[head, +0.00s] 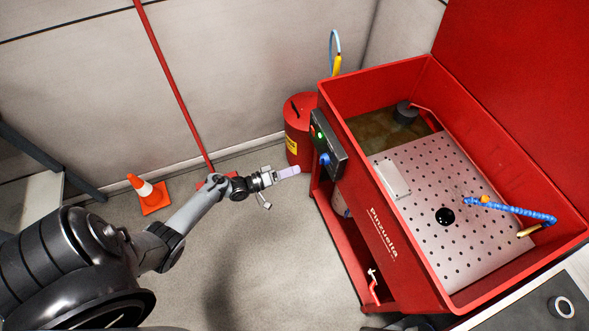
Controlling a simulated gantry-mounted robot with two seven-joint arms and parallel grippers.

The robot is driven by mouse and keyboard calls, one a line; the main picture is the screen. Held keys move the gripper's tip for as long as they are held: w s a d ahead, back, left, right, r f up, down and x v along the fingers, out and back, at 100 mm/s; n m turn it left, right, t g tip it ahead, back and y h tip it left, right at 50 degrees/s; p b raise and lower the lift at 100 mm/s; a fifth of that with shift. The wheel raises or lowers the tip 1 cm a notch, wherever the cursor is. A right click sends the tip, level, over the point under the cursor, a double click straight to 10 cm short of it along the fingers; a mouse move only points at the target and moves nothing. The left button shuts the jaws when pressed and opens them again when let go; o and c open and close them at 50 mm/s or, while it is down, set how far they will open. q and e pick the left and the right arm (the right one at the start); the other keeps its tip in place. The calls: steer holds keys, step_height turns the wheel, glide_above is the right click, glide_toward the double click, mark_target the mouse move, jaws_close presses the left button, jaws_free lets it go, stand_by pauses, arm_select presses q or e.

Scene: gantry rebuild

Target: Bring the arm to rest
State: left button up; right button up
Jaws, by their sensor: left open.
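My left arm comes in from the lower left and stretches toward the red parts washer (345,210). My left gripper (280,175) is open, over the grey floor just left of the washer's control box (327,145). A pale lilac piece shows at its tip; I cannot tell whether it is a finger or something else. The gripper appears apart from the washer. My right gripper is not in view.
A red drum (298,128) stands behind the gripper by the wall. An orange cone (149,195) and a red-handled pole (176,85) are at left. The basin holds a perforated tray (425,180) and blue hose (510,209). A tape roll (561,307) lies lower right. The middle floor is clear.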

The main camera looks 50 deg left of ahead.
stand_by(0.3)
arm_select(q)
steer(key=s+d+f+m+g+h, duration=0.2)
steer(key=s+d+f+m+g, duration=0.15)
steer(key=s+d, duration=0.65)
steer(key=d+r+m+g+y, duration=0.3)
steer(key=d+r+m, duration=0.15)
steer(key=d, duration=0.65)
steer(key=s+a+r+m+g+y, duration=0.1)
steer(key=s+a+r+g+y, duration=0.2)
steer(key=s+r+g+y, duration=0.55)
step_height(320, 180, up, 34)
steer(key=s+m+t+h+p, duration=0.1)
steer(key=h+p, duration=0.2)
steer(key=p, duration=2.8)
steer(key=shift+s+t, duration=0.3)
steer(key=shift+s, duration=0.1)
